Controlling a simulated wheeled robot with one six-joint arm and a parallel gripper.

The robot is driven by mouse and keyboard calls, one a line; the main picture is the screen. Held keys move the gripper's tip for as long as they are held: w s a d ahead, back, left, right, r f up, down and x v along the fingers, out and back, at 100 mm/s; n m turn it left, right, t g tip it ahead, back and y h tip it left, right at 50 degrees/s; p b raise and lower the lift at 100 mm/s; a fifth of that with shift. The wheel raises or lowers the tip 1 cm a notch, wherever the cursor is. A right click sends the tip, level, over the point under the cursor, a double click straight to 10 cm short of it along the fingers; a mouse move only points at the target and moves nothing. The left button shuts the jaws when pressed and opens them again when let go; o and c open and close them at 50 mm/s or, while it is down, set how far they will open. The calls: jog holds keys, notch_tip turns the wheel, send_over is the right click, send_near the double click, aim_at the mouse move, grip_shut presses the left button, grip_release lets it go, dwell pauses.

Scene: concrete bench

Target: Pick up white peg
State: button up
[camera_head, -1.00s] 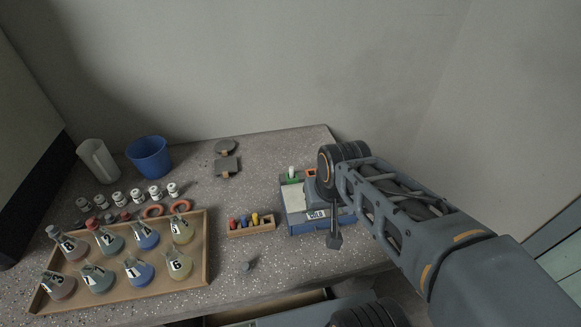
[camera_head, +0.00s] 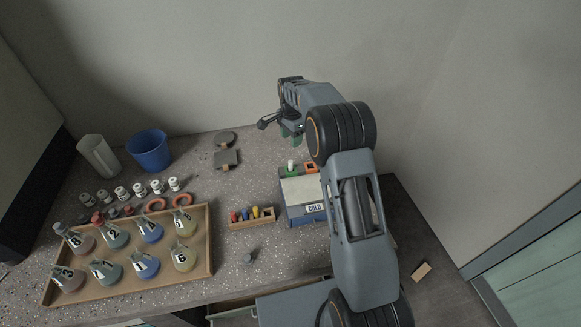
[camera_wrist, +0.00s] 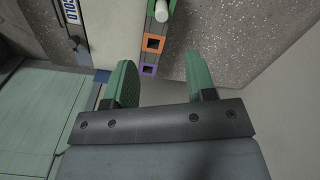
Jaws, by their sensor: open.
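The white peg (camera_head: 291,164) stands upright in a green square holder (camera_head: 291,172) at the back edge of the box marked COLD (camera_head: 304,215). In the wrist view my gripper (camera_wrist: 159,68) is open and empty. The peg lies beyond the fingertips, not between them.
An orange square holder (camera_wrist: 153,44) and a purple one (camera_wrist: 148,70) line up with the green one. A small wooden rack (camera_head: 251,224) of coloured pegs stands left of the box. A flask tray (camera_head: 211,250) and a blue cup (camera_head: 149,151) are farther left.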

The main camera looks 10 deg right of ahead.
aim_at(291, 161)
notch_tip(291, 161, down, 8)
jog(key=shift+f+p, duration=0.1)
jog(key=shift+p, duration=0.35)
jog(key=shift+w+a+f+p, duration=0.1)
jog(key=shift+f+p, duration=0.3)
jog(key=shift+f, duration=0.9)
jog(key=shift+w+f+p, duration=0.1)
jog(key=shift+f+p, duration=0.3)
jog(key=shift+f, duration=0.9)
jog(key=shift+c, duration=0.4)
grip_shut()
